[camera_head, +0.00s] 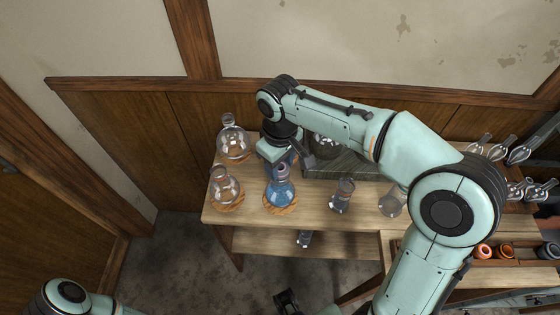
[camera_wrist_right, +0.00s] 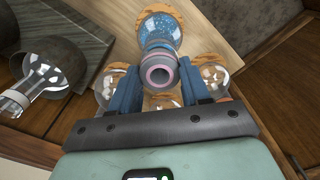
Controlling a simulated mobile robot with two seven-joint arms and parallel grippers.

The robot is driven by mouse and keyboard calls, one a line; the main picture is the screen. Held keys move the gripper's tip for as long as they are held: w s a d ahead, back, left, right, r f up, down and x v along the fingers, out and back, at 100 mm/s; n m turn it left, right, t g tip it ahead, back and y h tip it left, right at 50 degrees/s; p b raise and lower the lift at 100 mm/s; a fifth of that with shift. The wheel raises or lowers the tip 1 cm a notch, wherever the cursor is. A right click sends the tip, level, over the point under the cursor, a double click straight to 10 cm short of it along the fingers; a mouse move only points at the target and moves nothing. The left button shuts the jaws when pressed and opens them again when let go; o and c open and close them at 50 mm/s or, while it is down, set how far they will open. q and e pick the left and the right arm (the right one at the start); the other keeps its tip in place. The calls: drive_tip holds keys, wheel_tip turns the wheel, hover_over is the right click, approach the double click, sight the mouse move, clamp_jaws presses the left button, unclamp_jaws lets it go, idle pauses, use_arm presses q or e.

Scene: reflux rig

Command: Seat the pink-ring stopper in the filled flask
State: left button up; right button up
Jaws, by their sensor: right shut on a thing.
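The filled flask (camera_head: 280,193) holds blue liquid and stands upright on a round cork mat near the bench's front left. The pink-ring stopper (camera_wrist_right: 157,72) is between the blue fingers of my right gripper (camera_wrist_right: 160,90). The stopper lines up with the neck of the blue flask (camera_wrist_right: 160,32) in the wrist view. In the head view, my right gripper (camera_head: 283,160) is directly at the flask's mouth. I cannot tell how deep the stopper sits in the neck. A dark part at the bottom edge seems to be my left gripper (camera_head: 288,302), its jaws unclear.
Two clear round flasks (camera_head: 234,143) (camera_head: 225,187) stand on cork mats left of the blue flask. A beaker (camera_head: 342,195) stands to the right, and a grey slab (camera_head: 345,167) with a round vessel is behind. Glassware and a rack (camera_head: 505,252) are at far right.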

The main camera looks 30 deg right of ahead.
use_arm(q)
drive_tip(key=shift+f, duration=0.1)
use_arm(e)
drive_tip(key=shift+f, duration=0.2)
drive_tip(key=o, duration=0.9)
drive_tip(key=shift+o, duration=0.2)
use_arm(q)
drive_tip(key=r+p, duration=0.1)
drive_tip(key=w+r+p, duration=0.1)
drive_tip(key=r+p, duration=0.1)
drive_tip(key=shift+w+r, duration=0.1)
drive_tip(key=shift+r, duration=0.05)
use_arm(e)
wheel_tip(320, 180, up, 13)
drive_tip(key=shift+r, duration=0.2)
